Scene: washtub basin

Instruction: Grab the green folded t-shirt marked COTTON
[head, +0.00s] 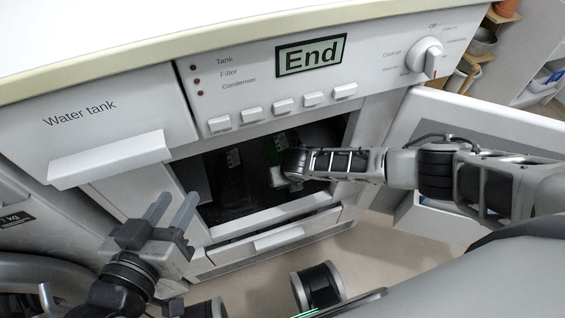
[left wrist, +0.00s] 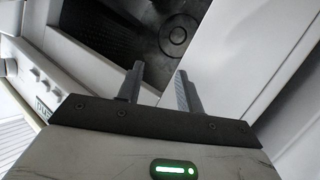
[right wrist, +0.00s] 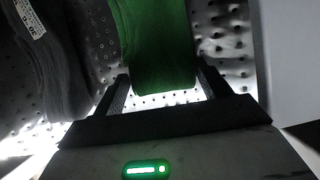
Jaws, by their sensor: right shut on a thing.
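The green folded t-shirt (right wrist: 160,45) is large in the right wrist view, its lower end between the two fingers of my right gripper (right wrist: 164,92). The gripper is shut on it inside the drum. In the head view the t-shirt (head: 280,152) is a dim green shape in the dark drum opening, partly behind my right gripper (head: 285,178); a small label shows but I cannot read it. My left gripper (head: 170,209) is open and empty in front of the machine, left of the opening; it also shows in the left wrist view (left wrist: 160,85).
A dark grey folded garment (right wrist: 50,65) with a white label lies left of the green one. The perforated drum wall (right wrist: 228,45) surrounds them. The machine's open door (head: 490,135) stands to the right of the opening. The water tank drawer handle (head: 110,158) juts out at left.

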